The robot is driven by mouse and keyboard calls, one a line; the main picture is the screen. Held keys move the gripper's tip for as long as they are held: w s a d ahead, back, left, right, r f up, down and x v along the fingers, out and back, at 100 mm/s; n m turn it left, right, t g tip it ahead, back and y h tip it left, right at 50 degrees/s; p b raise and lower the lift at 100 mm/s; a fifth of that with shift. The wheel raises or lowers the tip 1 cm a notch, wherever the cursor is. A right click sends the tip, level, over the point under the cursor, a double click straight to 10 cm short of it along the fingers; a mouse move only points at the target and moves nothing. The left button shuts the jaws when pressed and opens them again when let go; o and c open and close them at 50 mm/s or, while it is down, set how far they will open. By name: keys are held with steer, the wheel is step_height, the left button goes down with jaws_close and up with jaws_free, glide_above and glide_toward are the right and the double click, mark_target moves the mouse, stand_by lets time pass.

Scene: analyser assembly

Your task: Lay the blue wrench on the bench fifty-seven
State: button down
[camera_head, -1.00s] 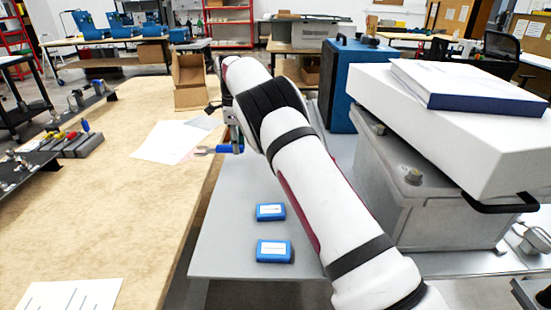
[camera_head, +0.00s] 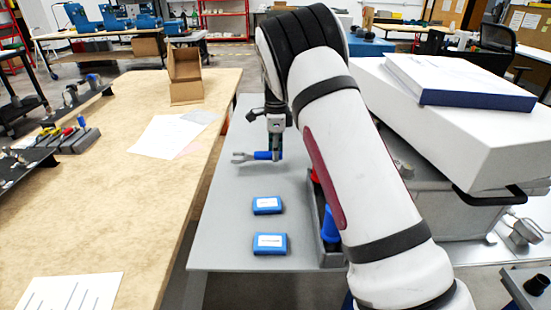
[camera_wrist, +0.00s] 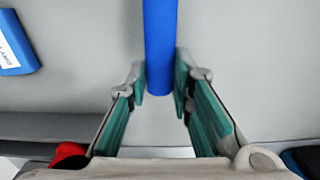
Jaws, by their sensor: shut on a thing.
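The blue wrench has a blue handle and a grey open-jaw head (camera_head: 240,157). My gripper (camera_head: 275,155) is shut on its handle and points down over the grey bench (camera_head: 225,225). The wrench lies level, its head to the left. I cannot tell its exact height above the bench. In the wrist view the blue handle (camera_wrist: 160,40) runs between the green pads of my gripper (camera_wrist: 160,88), with the grey surface beneath. No number on a bench can be read.
Two blue labelled boxes, one farther (camera_head: 267,205) and one nearer (camera_head: 270,244), lie on the grey bench. A dark tray with a blue item (camera_head: 329,225) stands to their right, partly behind my arm. A wooden bench (camera_head: 120,200) with papers and an open carton (camera_head: 185,75) is on the left.

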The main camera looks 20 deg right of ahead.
steer(key=shift+f, duration=1.4)
steer(key=c, duration=1.4)
jaws_free()
steer(key=shift+f, duration=0.15)
step_height(320, 180, up, 12)
steer(key=shift+s+r+p, duration=0.1)
steer(key=shift+r+p, duration=0.15)
steer(key=shift+p, duration=0.1)
